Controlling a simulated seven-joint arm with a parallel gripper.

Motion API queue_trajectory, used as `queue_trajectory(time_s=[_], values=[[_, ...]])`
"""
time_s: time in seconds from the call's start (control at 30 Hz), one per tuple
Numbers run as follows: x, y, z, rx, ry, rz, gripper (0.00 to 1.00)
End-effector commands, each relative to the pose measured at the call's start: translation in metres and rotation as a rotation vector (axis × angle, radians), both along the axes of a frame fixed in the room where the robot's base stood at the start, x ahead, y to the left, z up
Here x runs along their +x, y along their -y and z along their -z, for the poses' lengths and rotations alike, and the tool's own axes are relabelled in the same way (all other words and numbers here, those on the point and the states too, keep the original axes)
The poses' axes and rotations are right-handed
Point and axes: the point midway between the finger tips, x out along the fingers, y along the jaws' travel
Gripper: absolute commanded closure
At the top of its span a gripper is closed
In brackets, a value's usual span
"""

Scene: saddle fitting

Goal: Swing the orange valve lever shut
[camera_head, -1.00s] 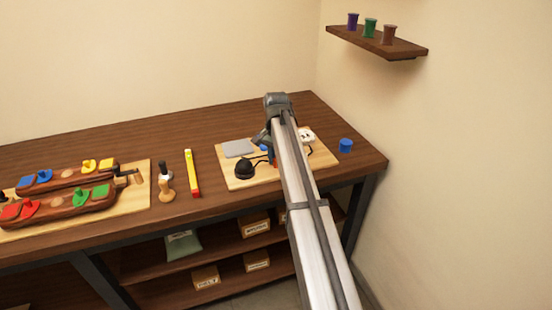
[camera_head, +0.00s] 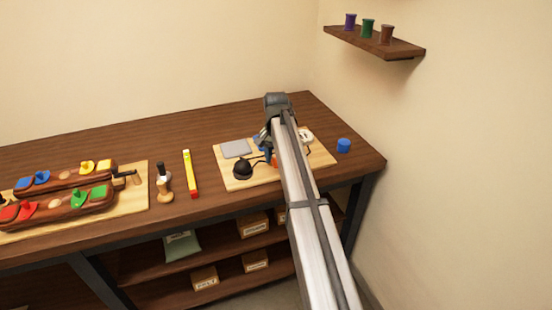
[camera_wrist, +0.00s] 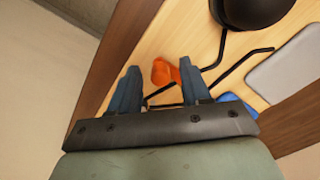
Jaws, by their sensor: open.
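The orange valve lever (camera_wrist: 165,72) shows in the wrist view as a short orange piece over the light wooden board (camera_wrist: 195,40). A small part of the orange lever (camera_head: 274,160) also shows beside my arm in the head view. My gripper (camera_wrist: 160,68) is open, with its two dark fingers pointing toward the board. The lever appears between the fingertips; I cannot tell whether they touch it. Thin black rods (camera_wrist: 235,68) run close to the fingers. In the head view my arm hides most of the valve, and my gripper (camera_head: 265,139) is partly covered.
A black rounded object (camera_head: 243,169), a grey plate (camera_head: 236,148) and a blue part (camera_wrist: 232,100) are near the lever. A blue cup (camera_head: 343,145) stands right of the board. A yellow-red bar (camera_head: 190,173) lies left.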

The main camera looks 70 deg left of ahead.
Motion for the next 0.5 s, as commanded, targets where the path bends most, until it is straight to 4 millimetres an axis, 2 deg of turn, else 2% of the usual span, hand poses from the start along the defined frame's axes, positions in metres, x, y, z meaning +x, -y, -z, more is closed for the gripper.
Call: queue_trajectory(time_s=[0.17,0.27,0.5], values=[[0.0,0.0,-0.003,0.0,0.0,0.0,0.53],[0.0,-0.001,-0.013,0.001,0.0,0.0,0.53],[0.0,-0.001,-0.055,0.002,0.001,0.0,0.53]])
